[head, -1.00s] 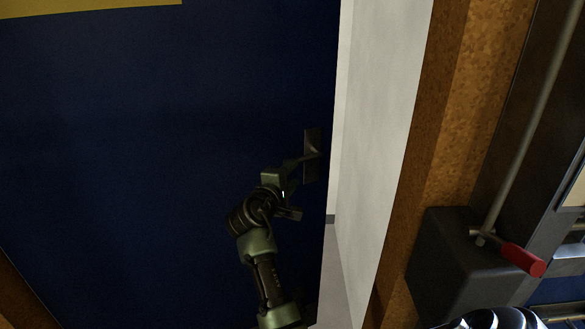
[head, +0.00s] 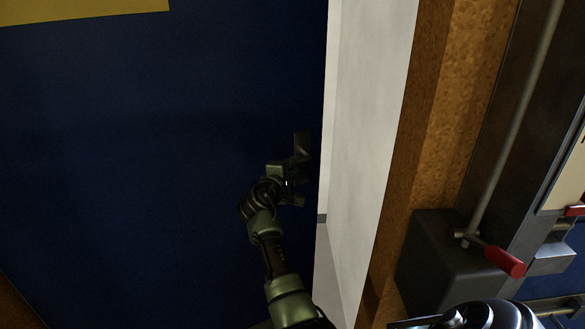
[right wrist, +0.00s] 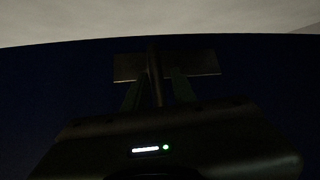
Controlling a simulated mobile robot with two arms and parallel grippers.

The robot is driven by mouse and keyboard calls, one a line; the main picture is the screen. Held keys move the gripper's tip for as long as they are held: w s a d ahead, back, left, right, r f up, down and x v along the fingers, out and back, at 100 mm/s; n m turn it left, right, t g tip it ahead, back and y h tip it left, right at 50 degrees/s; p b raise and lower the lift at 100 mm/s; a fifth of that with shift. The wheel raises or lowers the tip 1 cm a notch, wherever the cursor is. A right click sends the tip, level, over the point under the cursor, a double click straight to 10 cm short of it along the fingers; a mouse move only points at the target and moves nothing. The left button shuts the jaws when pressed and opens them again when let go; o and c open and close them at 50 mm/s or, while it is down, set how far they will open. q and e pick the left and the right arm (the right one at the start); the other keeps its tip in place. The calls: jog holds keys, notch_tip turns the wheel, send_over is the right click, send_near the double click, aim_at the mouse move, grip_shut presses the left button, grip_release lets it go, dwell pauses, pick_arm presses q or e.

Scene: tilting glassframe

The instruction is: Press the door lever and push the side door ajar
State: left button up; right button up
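The dark blue side door (head: 150,150) fills the left of the head view. It stands ajar, with a pale gap along its right edge. The dark lever plate (head: 302,142) sits near that edge; it also shows in the right wrist view (right wrist: 205,64). My right gripper (head: 294,178) is at the lever, partly covering it. In the right wrist view my right gripper's fingers (right wrist: 157,92) are apart, on either side of a dark upright bar (right wrist: 154,72), apparently the lever. Contact is too dark to tell. My left gripper is not in view.
An orange-brown door frame (head: 445,120) stands right of the gap, with a pale wall (head: 365,130) behind the opening. Farther right are a dark box (head: 435,260) and a rod with a red grip (head: 505,261). A yellow panel (head: 80,12) is at upper left.

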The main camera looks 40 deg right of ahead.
grip_shut()
jog(key=shift+f, duration=0.1)
dwell(1.1)
